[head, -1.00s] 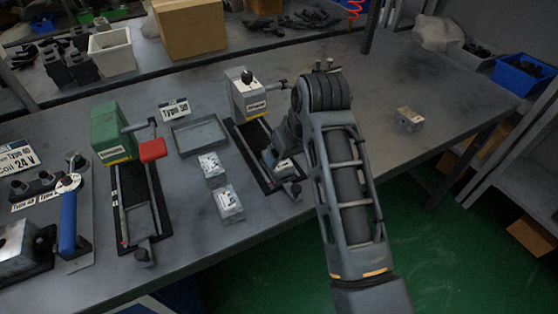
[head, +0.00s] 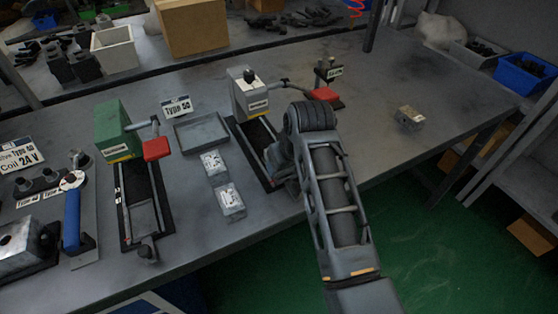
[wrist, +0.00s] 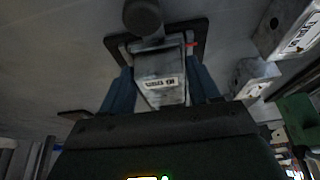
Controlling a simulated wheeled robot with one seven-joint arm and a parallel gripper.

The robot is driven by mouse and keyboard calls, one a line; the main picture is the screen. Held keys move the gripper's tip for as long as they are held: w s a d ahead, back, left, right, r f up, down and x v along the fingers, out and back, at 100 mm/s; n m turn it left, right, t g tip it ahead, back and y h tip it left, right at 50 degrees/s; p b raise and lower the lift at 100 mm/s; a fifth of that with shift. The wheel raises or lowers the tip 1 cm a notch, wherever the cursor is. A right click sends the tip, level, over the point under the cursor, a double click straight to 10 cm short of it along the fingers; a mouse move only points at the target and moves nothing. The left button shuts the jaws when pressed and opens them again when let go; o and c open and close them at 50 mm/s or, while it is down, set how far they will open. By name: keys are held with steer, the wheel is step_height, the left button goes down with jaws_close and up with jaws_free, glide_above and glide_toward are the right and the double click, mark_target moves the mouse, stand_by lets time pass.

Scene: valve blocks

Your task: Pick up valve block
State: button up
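A grey metal valve block with a white label (wrist: 162,83) sits in a clamp fixture on a black base, close ahead in the wrist view. My gripper (wrist: 160,72) has its two blue fingers on either side of this block; whether they press on it cannot be told. In the head view my arm hides the fingertips and this block. The clamp fixture (head: 248,93) has a grey-white upright and a red lever (head: 323,94). Two more labelled blocks (head: 213,164) (head: 230,202) lie on the table left of this fixture. Another block (head: 410,118) stands alone at the right.
A green-topped fixture (head: 112,130) with a red lever stands to the left. An empty grey tray (head: 202,133) lies between the fixtures. A blue-handled tool (head: 72,218) is at far left. The table (head: 385,75) is mostly clear at right.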

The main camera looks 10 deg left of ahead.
steer(key=c, duration=0.9)
steer(key=shift+c, duration=0.5)
steer(key=shift+r, duration=0.1)
